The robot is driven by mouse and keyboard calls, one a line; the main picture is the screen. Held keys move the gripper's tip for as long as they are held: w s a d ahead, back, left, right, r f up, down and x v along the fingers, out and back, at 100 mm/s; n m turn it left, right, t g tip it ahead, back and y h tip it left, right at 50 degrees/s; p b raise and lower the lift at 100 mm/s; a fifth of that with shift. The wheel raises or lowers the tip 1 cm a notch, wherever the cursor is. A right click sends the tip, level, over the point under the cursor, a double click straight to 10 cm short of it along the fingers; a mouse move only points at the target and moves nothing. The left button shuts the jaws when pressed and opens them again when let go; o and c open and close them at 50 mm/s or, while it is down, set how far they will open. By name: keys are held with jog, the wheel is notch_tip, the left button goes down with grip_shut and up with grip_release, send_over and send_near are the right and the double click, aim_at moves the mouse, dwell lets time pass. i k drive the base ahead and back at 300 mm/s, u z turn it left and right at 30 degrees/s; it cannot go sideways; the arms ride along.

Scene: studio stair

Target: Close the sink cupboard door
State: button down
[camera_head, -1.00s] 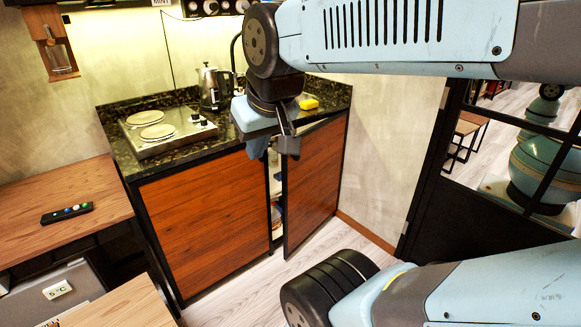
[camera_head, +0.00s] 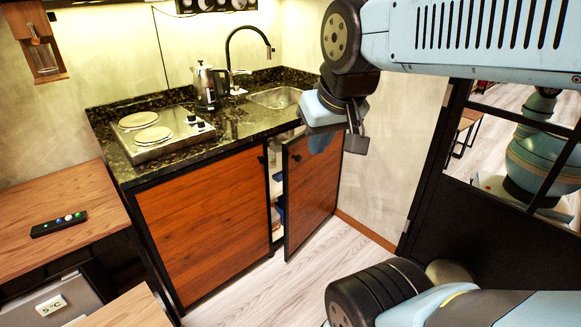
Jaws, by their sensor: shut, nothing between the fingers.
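The sink cupboard door (camera_head: 310,195) is the right-hand wooden door with a black frame under the sink (camera_head: 275,97). It stands ajar, with its left edge swung out and a gap showing the cupboard inside (camera_head: 278,205). A small dark knob (camera_head: 297,157) is near its upper left corner. My gripper (camera_head: 355,143) is shut and empty. In the picture it appears in front of the door's upper right corner and the counter's right end. I cannot tell how far it is from the door, but no contact shows.
The left cupboard door (camera_head: 205,222) is closed. A hob (camera_head: 163,135) and a kettle (camera_head: 206,87) stand on the dark counter. A wooden desk (camera_head: 75,215) with a remote (camera_head: 58,223) is at left. Floor (camera_head: 270,285) in front is clear. A black-framed glazed panel (camera_head: 425,215) is at right.

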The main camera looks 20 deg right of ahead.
aim_at(311, 183)
jog(key=z, duration=0.1)
jog(key=i, duration=1)
jog(key=u, duration=0.1)
